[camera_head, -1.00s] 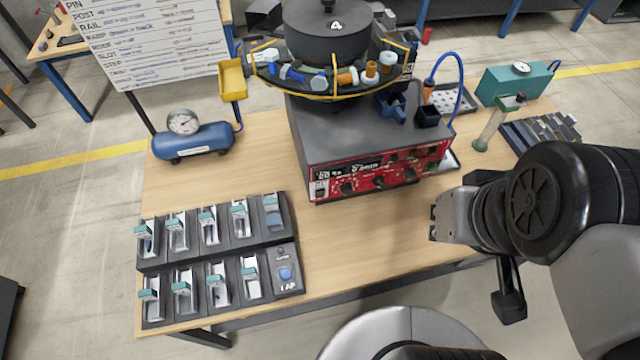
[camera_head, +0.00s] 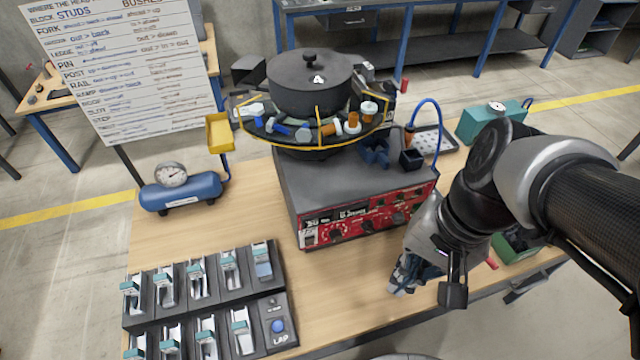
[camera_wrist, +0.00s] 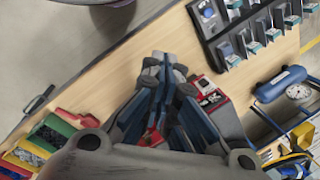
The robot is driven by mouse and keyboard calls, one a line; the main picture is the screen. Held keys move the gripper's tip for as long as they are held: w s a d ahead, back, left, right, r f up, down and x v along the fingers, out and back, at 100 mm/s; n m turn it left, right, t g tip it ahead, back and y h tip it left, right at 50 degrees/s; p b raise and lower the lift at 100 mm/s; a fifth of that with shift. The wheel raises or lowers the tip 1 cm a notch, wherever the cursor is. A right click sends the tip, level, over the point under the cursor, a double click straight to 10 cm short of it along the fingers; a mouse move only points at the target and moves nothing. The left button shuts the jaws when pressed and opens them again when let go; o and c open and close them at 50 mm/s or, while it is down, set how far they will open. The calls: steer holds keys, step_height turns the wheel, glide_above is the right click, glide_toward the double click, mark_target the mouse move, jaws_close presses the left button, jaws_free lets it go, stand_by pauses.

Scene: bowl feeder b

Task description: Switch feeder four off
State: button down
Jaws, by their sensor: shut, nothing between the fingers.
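Feeder four is a dark bowl feeder (camera_head: 312,85) marked 4 on a grey base box (camera_head: 325,190) on the wooden table. Its red control panel (camera_head: 365,217) carries black knobs and small switches on the front face. Which switch is the power switch cannot be told. In the wrist view, part of the red panel (camera_wrist: 210,95) shows beyond the fingers. My gripper (camera_head: 402,285) is shut and empty, low in front of the panel's right end and apart from it. In the wrist view, the gripper (camera_wrist: 165,65) points over the table, its fingertips together.
A black rack of several teal-capped slots with a blue LAP button (camera_head: 278,327) stands front left. A blue air tank with a gauge (camera_head: 180,192) is behind it. A teal box (camera_head: 490,122) stands back right. Bare table (camera_head: 240,225) lies left of the feeder.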

mark_target(310, 242)
steer(key=w+a+f+m+t+y, duration=0.1)
steer(key=w+f+m+t+y, duration=0.1)
steer(key=f+m+y, duration=0.3)
steer(key=w+a+f+m+t+y+p, duration=0.1)
steer(key=w+f+m+t+y, duration=0.2)
steer(key=f+m, duration=1)
steer(key=w+a+f+m+t+y+p, duration=0.1)
steer(key=w+f+m+t+y, duration=0.1)
steer(key=f+m+y, duration=0.4)
step_height(310, 242, down, 4)
steer(key=w+m, duration=0.1)
steer(key=m, duration=0.9)
steer(key=shift+w+a+m+t+y, duration=0.4)
steer(key=w+d+b+x, duration=0.1)
steer(key=w+x, duration=0.1)
steer(key=x, duration=1.1)
steer(key=shift+w+r, duration=0.2)
steer(key=shift+d+r, duration=0.1)
